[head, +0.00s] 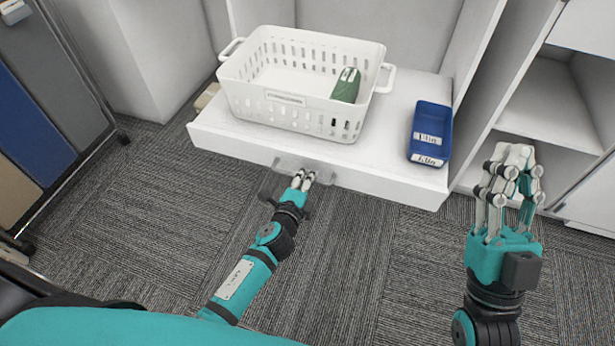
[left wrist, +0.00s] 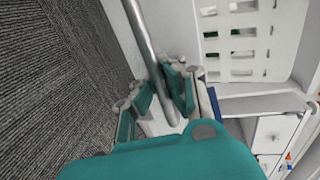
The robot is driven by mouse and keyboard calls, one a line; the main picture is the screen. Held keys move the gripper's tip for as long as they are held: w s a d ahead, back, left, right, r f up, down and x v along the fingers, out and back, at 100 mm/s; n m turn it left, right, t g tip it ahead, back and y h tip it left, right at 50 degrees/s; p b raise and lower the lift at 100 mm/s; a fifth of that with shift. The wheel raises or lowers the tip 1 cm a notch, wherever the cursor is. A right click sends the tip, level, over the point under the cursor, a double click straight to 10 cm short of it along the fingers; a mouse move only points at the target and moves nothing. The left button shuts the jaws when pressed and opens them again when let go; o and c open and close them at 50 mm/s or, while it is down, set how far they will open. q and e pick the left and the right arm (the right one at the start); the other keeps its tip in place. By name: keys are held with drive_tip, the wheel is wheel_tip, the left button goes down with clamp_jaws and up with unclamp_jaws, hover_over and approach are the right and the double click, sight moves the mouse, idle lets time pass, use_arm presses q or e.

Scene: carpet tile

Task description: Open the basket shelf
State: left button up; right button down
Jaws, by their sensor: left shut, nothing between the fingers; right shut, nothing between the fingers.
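The white basket shelf (head: 390,165) stands out in front of the cabinet's side panels, low above the carpet. A grey metal handle (head: 320,172) is on its front face, and its bar (left wrist: 150,55) crosses the left wrist view. My left gripper (head: 303,179) is at the handle, its fingers shut with nothing held. In the left wrist view its fingers (left wrist: 165,95) are close beside the bar; whether they touch it is unclear. My right gripper (head: 514,158) is shut and empty, raised to the right of the shelf.
A white basket (head: 290,112) with a green item (head: 346,86) sits on the shelf. A blue bin (head: 431,132) stands at the shelf's right end. White cabinet compartments (head: 550,105) are on the right. A grey and blue panel (head: 35,120) stands on the left. Carpet (head: 150,215) is clear in front.

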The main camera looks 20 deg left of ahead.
use_arm(q)
drive_tip(key=o, duration=0.7)
drive_tip(key=shift+c, duration=0.2)
drive_tip(key=v, duration=1.2)
